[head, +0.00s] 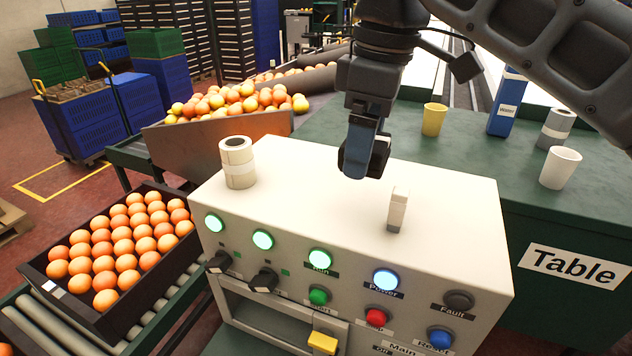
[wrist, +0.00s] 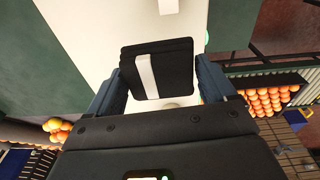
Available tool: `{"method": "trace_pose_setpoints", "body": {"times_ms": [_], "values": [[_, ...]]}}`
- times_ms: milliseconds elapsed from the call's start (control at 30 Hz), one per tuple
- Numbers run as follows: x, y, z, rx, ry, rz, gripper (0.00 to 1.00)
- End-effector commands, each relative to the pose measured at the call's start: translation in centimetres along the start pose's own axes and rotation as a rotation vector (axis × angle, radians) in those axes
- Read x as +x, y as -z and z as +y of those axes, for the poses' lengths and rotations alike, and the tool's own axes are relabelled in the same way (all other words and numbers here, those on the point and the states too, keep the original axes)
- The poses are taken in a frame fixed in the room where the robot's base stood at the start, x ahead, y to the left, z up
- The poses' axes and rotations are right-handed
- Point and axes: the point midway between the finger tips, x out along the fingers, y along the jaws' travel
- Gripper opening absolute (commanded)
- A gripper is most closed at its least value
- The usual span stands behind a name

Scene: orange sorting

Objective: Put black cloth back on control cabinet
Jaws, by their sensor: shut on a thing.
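The black cloth (wrist: 178,68) is a folded square with a white stripe, and it sits between the two fingers of my gripper (wrist: 164,78) in the wrist view. My gripper is shut on it. In the head view my gripper (head: 362,165) hangs above the middle of the white top of the control cabinet (head: 300,185). The cloth is mostly hidden behind the fingers there. The cabinet top also shows beneath the cloth in the wrist view (wrist: 95,22). I cannot tell the exact gap between cloth and top.
On the cabinet top stand a label roll (head: 238,165) at left and a small white-grey block (head: 397,210) at right.

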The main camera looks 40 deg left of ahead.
Motion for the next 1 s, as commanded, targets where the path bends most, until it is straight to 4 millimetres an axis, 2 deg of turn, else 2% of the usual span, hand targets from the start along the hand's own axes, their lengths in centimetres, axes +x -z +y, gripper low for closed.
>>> {"method": "trace_pose_setpoints", "body": {"times_ms": [33, 200, 400, 533, 800, 1000], "values": [[0.6, 1.1, 0.1, -0.001, 0.001, -0.002, 0.37], [3.0, 4.3, 0.3, -0.001, 0.001, -0.002, 0.37], [4.7, 6.4, 0.6, 0.001, 0.000, -0.001, 0.37], [5.4, 6.7, 0.6, 0.001, 0.000, 0.000, 0.37], [8.7, 6.3, 0.5, 0.001, 0.000, -0.001, 0.37], [9.0, 6.3, 0.5, 0.001, 0.000, 0.001, 0.37]]}}
